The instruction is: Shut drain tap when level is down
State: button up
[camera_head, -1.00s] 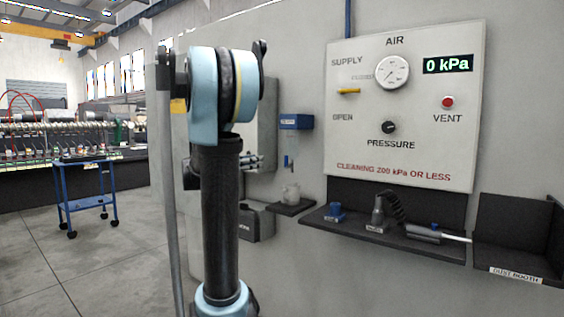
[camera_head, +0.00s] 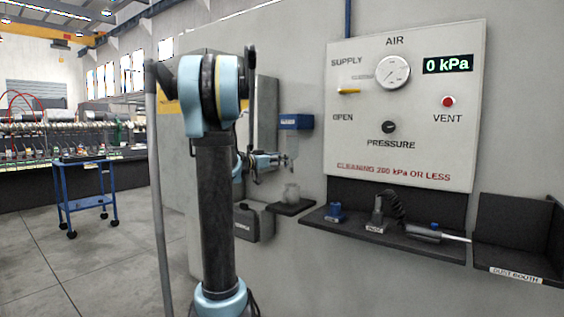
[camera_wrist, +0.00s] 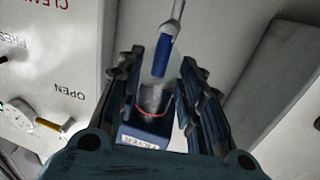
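The filter has a blue head (camera_head: 296,121) on the wall, and its label shows upside down in the wrist view (camera_wrist: 150,143). Its clear bowl (camera_wrist: 153,98) has a red ring around it; I cannot make out the liquid level. The blue drain tap (camera_wrist: 161,56) is at the bowl's lower end, with a pale tube beyond it. My gripper (camera_wrist: 162,66) is open, with one finger on each side of the bowl and tap. I see gaps beside the tap. In the head view my gripper (camera_head: 280,161) is at bowl height and partly hides it.
A small clear jar (camera_head: 291,194) stands on a little shelf (camera_head: 292,207) below the filter. A dark container (camera_head: 253,222) is to its left. The air panel (camera_head: 400,105) reads 0 kPa. A tool shelf (camera_head: 350,230) is to the right.

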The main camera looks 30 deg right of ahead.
jog(key=shift+w+d, duration=0.25)
jog(key=shift+d, duration=0.9)
jog(key=shift+c, duration=0.3)
grip_shut()
jog(key=shift+w+n, duration=0.15)
jog(key=shift+n, duration=0.15)
jog(key=shift+w+a+f+n+t+h, duration=0.2)
jog(key=shift+w+f+n+t, duration=0.45)
jog(key=shift+n, duration=2.6)
jog(key=shift+w+a+f+n+t+h, duration=0.15)
jog(key=shift+w+a+f+n+t, duration=0.5)
jog(key=shift+n, duration=2.65)
jog(key=shift+w+d+f+n+t+h, duration=0.15)
jog(key=shift+w+f+n+t, duration=0.5)
jog(key=shift+n, duration=2.6)
jog(key=shift+s+a+f+t, duration=0.1)
jog(key=shift+s+f+t, duration=0.15)
jog(key=shift+f, duration=0.05)
